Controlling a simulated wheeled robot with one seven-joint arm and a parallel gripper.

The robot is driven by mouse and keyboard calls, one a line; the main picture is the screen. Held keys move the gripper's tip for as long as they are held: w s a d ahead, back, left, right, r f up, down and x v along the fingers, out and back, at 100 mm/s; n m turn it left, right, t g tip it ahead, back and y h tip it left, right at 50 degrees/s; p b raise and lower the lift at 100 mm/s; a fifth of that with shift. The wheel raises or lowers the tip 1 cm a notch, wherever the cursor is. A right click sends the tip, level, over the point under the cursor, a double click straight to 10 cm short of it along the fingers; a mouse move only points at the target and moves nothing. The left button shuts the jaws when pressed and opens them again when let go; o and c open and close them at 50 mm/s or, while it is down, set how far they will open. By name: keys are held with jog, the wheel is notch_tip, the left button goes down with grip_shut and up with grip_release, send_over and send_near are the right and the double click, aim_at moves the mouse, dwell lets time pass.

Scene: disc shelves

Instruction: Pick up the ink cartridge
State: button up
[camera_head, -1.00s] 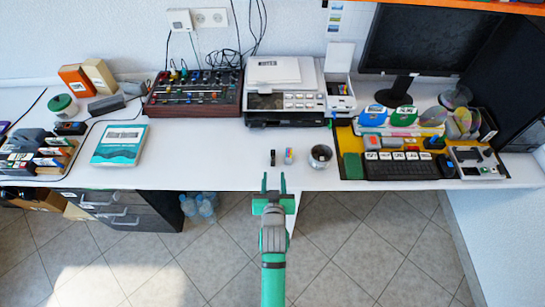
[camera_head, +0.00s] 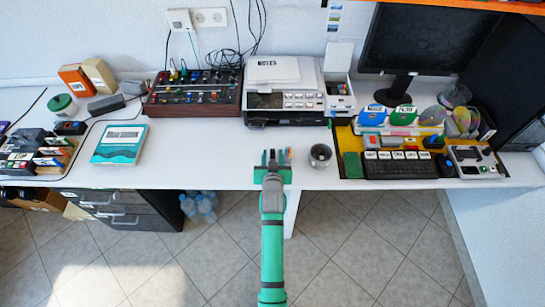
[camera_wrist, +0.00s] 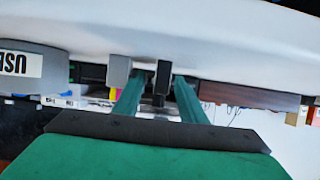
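A small black cartridge (camera_head: 272,154) stands near the front edge of the white desk. A small block with coloured stripes (camera_head: 288,152) stands just to its right; I cannot tell for sure which is the ink cartridge. My gripper (camera_head: 272,157) is open at the desk edge, its green fingers apart and the black cartridge seen between them. In the wrist view, the black cartridge (camera_wrist: 163,76) shows between the fingertips, nearer the right finger. The grey block with yellow and pink (camera_wrist: 118,72) is beside the left finger. I cannot tell whether either finger touches anything.
A metal cup (camera_head: 320,155) stands to the right of the striped block. A printer (camera_head: 285,92) and a mixer (camera_head: 195,91) are behind. A book (camera_head: 119,144) lies left. The desk between book and gripper is clear.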

jog(key=shift+x, duration=1.1)
grip_shut()
jog(key=shift+d, duration=0.1)
